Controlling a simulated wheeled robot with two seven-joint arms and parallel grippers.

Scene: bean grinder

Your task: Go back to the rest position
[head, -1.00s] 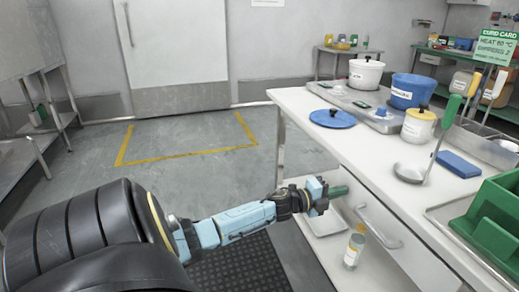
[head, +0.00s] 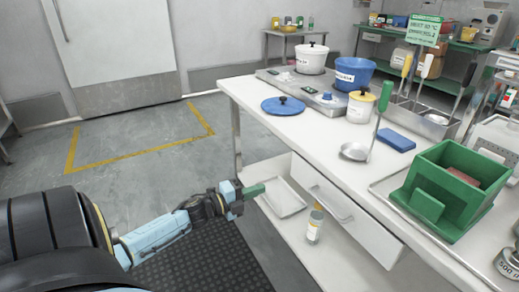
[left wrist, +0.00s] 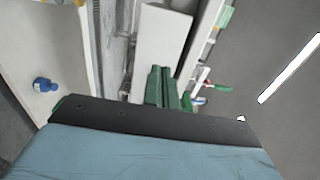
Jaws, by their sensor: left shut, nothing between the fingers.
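My left gripper (head: 246,190) reaches in from the left in the head view, low beside the front of the white counter (head: 262,94). Its green fingers are shut with nothing between them. The fingers also show in the left wrist view (left wrist: 168,88), close together. The gripper is in front of the open space under the counter, left of the white drawer (head: 322,192). My right gripper is not in view.
On the counter are a blue lid (head: 283,105), white pot (head: 311,60), blue pot (head: 354,73), ladle (head: 356,152), blue sponge (head: 396,140) and green bin (head: 452,180). A bottle (head: 314,223) stands on the lower shelf by a tray (head: 284,199). The floor (head: 130,165) at left is clear.

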